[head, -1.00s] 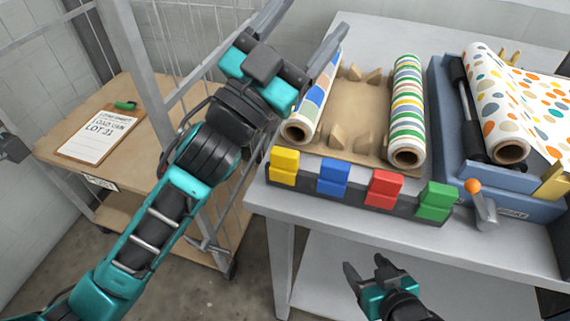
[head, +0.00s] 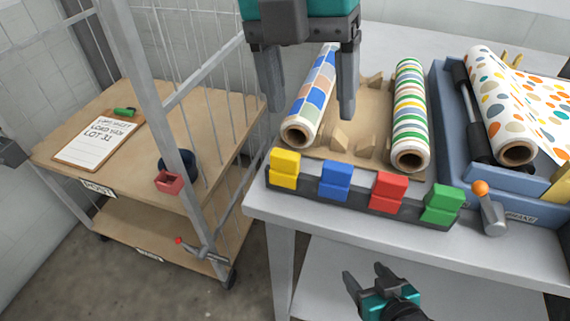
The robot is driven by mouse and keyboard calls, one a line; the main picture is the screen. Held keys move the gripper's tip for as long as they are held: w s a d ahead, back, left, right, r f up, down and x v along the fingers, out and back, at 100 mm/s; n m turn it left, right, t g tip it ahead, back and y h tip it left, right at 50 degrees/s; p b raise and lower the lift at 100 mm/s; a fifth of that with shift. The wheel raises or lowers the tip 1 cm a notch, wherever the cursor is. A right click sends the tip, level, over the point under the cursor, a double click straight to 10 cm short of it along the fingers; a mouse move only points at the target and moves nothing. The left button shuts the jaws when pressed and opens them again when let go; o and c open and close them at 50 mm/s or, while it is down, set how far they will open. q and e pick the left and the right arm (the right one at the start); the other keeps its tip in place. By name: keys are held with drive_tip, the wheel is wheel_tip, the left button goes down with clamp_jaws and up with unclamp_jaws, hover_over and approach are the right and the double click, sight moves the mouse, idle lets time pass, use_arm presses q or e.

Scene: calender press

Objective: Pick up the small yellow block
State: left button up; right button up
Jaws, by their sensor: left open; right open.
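The yellow block (head: 284,168) stands at the left end of a dark rack (head: 365,203) on the front edge of the grey table. It looks like two stacked yellow parts, the upper one tilted back. My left gripper (head: 308,112) is open, fingers pointing down, above and behind the yellow block and in front of a patterned roll; nothing is between its fingers. My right gripper (head: 362,272) is open and empty, low in front of the table and below the rack.
Blue (head: 335,180), red (head: 388,192) and green (head: 440,204) blocks share the rack. Rolls lie in a cardboard tray (head: 375,125) behind. An orange-knobbed lever (head: 487,205) stands at right. A wire-sided trolley (head: 75,188) with a clipboard (head: 99,142) is at left.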

use_arm(q)
drive_tip(key=w+a+r+t+y, duration=0.1)
drive_tip(key=w+a, duration=0.1)
drive_tip(key=a, duration=0.1)
hover_over(285, 153)
drive_tip(key=shift+n+y, duration=0.3)
drive_tip(key=shift+n, duration=0.1)
drive_tip(key=f, duration=0.6)
drive_tip(key=shift+a+f+b, duration=0.15)
drive_tip(key=shift+a+b, duration=0.1)
drive_tip(key=shift+b, duration=0.05)
drive_tip(key=shift+d+f, duration=0.15)
drive_tip(key=shift+f, duration=1.35)
drive_tip(key=shift+d+f, duration=0.1)
drive_tip(key=shift+f, duration=1.4)
drive_tip(key=shift+c, duration=0.2)
drive_tip(key=c, duration=1.1)
